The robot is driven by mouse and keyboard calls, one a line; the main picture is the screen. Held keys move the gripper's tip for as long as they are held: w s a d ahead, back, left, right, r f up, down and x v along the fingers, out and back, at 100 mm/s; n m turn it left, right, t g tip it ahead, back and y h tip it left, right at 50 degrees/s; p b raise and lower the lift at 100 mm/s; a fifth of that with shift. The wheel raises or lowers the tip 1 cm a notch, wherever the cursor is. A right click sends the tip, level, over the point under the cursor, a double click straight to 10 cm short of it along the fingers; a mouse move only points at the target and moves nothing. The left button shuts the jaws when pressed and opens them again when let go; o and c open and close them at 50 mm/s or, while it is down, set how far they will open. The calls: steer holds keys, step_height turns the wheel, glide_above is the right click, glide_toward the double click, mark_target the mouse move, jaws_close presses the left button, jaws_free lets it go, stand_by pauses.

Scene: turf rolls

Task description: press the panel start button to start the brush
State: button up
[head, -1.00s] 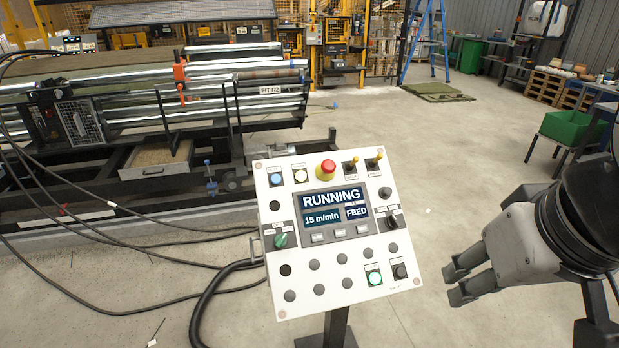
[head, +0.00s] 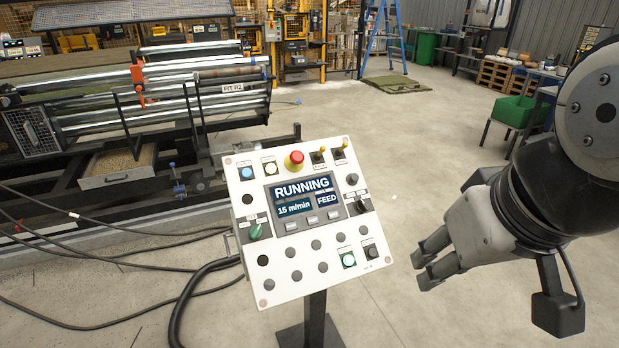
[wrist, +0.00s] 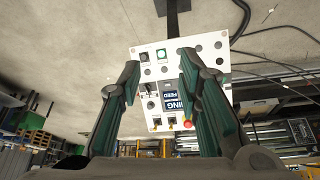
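The white control panel (head: 285,262) stands tilted on a dark post. Its screen (head: 302,197) reads RUNNING, 15 m/min, FEED. The small labels are unreadable, so I cannot tell which button is the brush start. A red mushroom button (head: 294,160) is at the top. My gripper (head: 421,268) is right of the panel, apart from it, empty, with its fingers spread in the wrist view (wrist: 160,60).
Cables (head: 110,240) lie on the floor at left. A roller machine (head: 160,90) stands behind. Floor right of the panel is clear.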

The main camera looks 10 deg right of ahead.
steer(key=f+b, duration=0.1)
steer(key=f, duration=0.1)
steer(key=w+f+b, duration=0.1)
steer(key=shift+d+f+g+b, duration=0.25)
steer(key=shift+f+g+b, duration=0.05)
steer(key=shift+f+b, duration=0.05)
jaws_close()
stand_by(1.0)
